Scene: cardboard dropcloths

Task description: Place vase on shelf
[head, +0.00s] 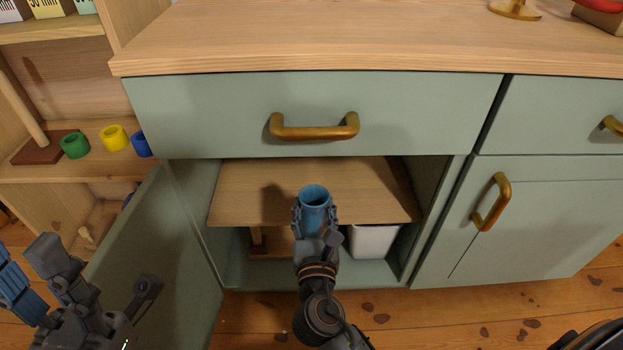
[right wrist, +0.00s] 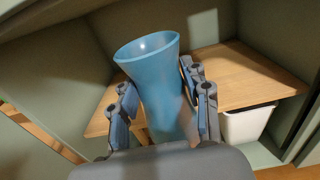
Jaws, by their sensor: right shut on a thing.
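A blue vase (head: 314,196) with a flared open top is in my right gripper (head: 315,218), in front of the open cabinet. The right wrist view shows the vase (right wrist: 155,80) between the two fingers of the gripper (right wrist: 160,108), slightly tilted in that picture. The wooden shelf (head: 240,190) inside the cabinet is behind the vase, and its bare top shows on both sides. I cannot tell whether the vase touches the shelf.
The open green door (head: 165,250) stands to the left. A white bin (head: 374,241) sits below the shelf. A drawer with a brass handle (head: 314,128) is above the opening. Coloured rings (head: 115,138) sit on the left wooden shelf unit. The cabinet shelf looks empty.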

